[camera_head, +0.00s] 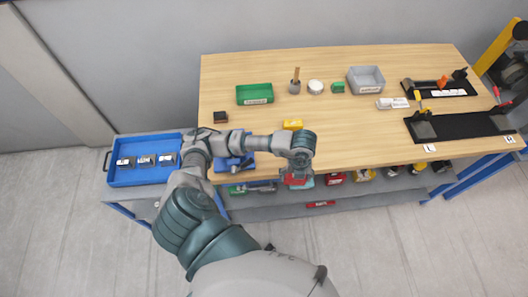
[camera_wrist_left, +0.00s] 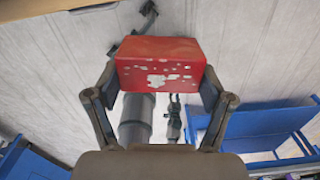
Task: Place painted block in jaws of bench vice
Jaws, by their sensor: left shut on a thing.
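A red painted block (camera_wrist_left: 160,65) with chipped, pale patches is between the two fingers of my left gripper (camera_wrist_left: 160,88) in the left wrist view, and the gripper is shut on it. In the head view, my left gripper (camera_head: 297,181) hangs just off the front edge of the bench. The block's red shows there only in part, so its tilt is hard to tell. A blue object (camera_head: 235,163), which looks like the bench vice, is at the bench's front left. My left arm covers much of it, and its jaws cannot be made out. My right gripper is not in view.
The wooden bench (camera_head: 350,140) carries a yellow block (camera_head: 292,124), dark block (camera_head: 220,117), green tray (camera_head: 254,94), grey bin (camera_head: 366,79) and black fixtures (camera_head: 459,125) at right. A blue tray (camera_head: 140,178) stands left. A lower shelf (camera_head: 270,210) holds several items.

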